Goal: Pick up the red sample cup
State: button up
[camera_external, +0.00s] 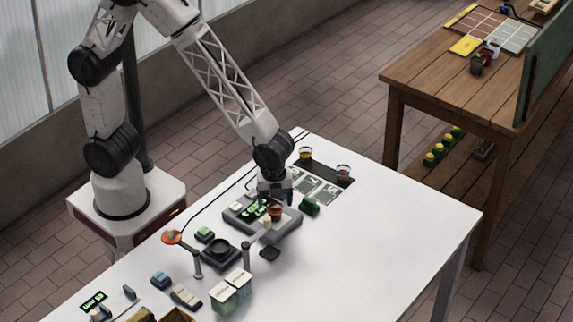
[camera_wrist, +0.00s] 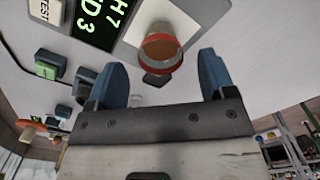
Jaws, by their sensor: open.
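The red sample cup (camera_external: 276,213) stands on a grey instrument with a dark display (camera_external: 262,209) on the white table. In the wrist view the cup (camera_wrist: 160,50) shows a red-orange rim and a brownish inside, and lies just ahead of and between the two blue fingertips. My gripper (camera_external: 273,196) is close above the instrument, beside the cup in the outside view. In the wrist view my gripper (camera_wrist: 159,64) is open, with nothing held between its fingers. I cannot tell the exact gap between fingers and cup.
A yellow-banded cup (camera_external: 305,154) and a blue-banded cup (camera_external: 343,171) stand on a dark strip at the far table end. A green object (camera_external: 309,206) sits right of the instrument. The table's right side is clear.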

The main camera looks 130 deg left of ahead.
aim_at(275, 213)
jog(key=shift+f, duration=2.6)
jog(key=shift+c, duration=0.2)
jog(key=c, duration=0.9)
jog(key=shift+c, duration=0.2)
jog(key=shift+r, duration=0.1)
